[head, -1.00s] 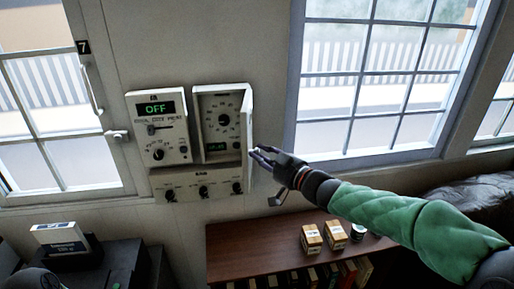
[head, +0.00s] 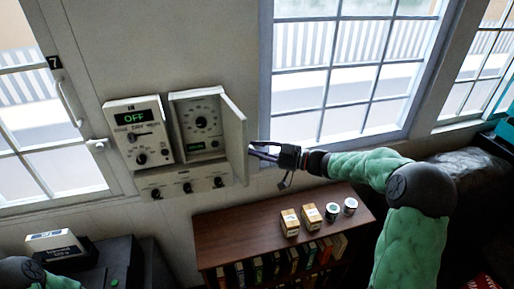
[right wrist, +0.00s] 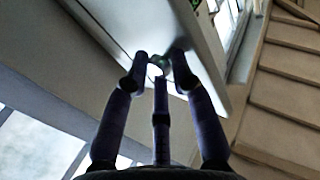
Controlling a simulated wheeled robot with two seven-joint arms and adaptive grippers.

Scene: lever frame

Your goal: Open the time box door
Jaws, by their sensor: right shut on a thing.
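The time box (head: 200,125) is on the wall, with a round dial and a small green display inside. Its door (head: 234,135) is hinged on the right and stands well open, its edge pointing toward me. My right gripper (head: 257,151) is at the door's outer side, low down. In the right wrist view its three fingers close around a small round knob (right wrist: 158,66) near the edge of the white door panel (right wrist: 135,22). The fingers hide part of the knob. My left gripper is not in view; only a bit of my left arm shows at the lower left.
A box reading OFF (head: 137,130) is left of the time box, above a knob panel (head: 185,187). A brown bookshelf (head: 230,232) below holds small cartons (head: 290,222) and cans (head: 350,205). Windows stand on both sides. The space before the door is clear.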

